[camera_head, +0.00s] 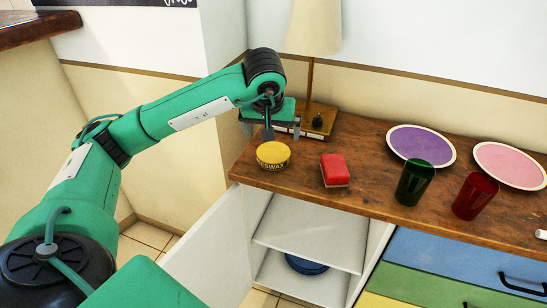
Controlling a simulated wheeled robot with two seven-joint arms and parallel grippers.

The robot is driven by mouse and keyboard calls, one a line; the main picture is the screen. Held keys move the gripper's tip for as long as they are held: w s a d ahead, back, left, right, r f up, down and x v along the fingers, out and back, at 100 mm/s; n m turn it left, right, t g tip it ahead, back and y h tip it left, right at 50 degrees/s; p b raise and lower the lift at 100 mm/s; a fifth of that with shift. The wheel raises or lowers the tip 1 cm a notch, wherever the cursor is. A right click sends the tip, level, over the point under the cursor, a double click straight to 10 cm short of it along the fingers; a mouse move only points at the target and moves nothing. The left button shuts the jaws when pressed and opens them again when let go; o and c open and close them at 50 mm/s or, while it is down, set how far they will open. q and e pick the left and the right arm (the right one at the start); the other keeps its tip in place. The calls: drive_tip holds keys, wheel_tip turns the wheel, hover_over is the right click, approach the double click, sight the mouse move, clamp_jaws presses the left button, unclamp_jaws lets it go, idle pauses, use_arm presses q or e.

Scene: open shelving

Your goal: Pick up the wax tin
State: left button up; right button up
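The wax tin (273,158) is a round yellow tin with dark "BEESWAX"-like lettering, only partly legible. It stands on the wooden top near its left front corner. My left gripper (270,129) hangs just above and behind the tin in the picture, with its two fingers spread apart and nothing between them. It appears not to touch the tin. My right gripper is not in view.
A red block (335,170) lies right of the tin. A lamp (314,45) stands behind the gripper. Green (415,182) and red (475,196) cups and purple (421,145) and pink (512,165) plates are farther right. A white cabinet door (212,256) hangs open below.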

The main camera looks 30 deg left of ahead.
sight(274, 151)
use_arm(q)
drive_tip(key=x, duration=0.9)
drive_tip(key=shift+s+f, duration=0.1)
drive_tip(key=shift+f, duration=0.1)
drive_tip(key=c, duration=1.1)
drive_tip(key=shift+r, duration=0.15)
